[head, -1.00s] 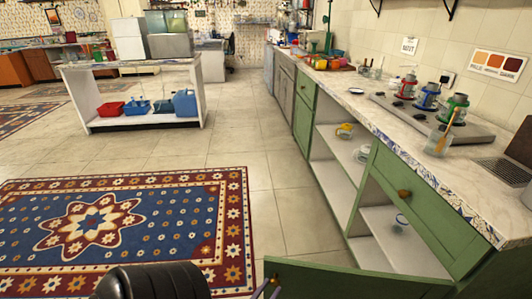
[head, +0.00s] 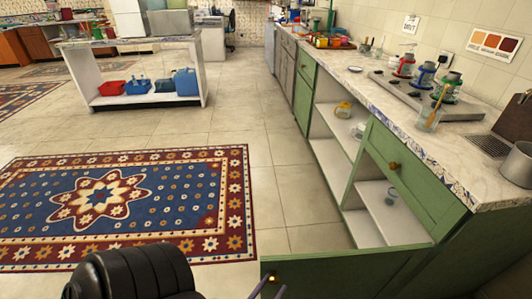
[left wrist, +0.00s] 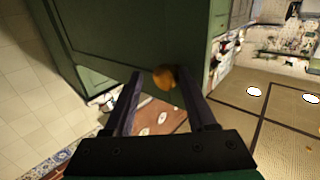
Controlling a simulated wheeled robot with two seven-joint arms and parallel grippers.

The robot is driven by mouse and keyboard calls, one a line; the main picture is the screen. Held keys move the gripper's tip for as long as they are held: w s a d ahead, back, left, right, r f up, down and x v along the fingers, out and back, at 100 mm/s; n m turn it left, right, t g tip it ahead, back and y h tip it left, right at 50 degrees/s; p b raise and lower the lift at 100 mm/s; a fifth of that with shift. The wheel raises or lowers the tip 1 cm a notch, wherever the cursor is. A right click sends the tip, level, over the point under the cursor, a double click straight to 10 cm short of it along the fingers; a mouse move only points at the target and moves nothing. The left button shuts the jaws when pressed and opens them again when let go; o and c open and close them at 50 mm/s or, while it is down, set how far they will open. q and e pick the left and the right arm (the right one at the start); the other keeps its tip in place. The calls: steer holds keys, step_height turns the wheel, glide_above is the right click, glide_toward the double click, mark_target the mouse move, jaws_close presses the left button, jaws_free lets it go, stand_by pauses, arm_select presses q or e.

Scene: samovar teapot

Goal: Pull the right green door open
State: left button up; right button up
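The right green door (head: 350,272) stands swung out from the lower cabinet at the bottom of the head view. Its round brass knob (head: 272,279) is near its free end. In the left wrist view the green door (left wrist: 130,30) fills the upper middle, and the orange-brown knob (left wrist: 163,77) shows between my fingertips, closer to the right-hand finger. My left gripper (left wrist: 159,75) is open, its fingers apart at the knob; I cannot tell whether they touch it. My right gripper is in neither view.
A green panel with a brass knob (head: 394,165) is on the cabinet front, above an open shelf with a small glass (head: 391,194). A patterned rug (head: 130,205) lies left; tiled floor between is clear.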

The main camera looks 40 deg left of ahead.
arm_select(q)
steer(key=o, duration=0.3)
steer(key=shift+w+d+r, duration=0.15)
steer(key=shift+w+d, duration=0.35)
steer(key=shift+h, duration=0.3)
steer(key=s, duration=0.7)
steer(key=shift+s+d, duration=0.35)
steer(key=shift+d, duration=0.05)
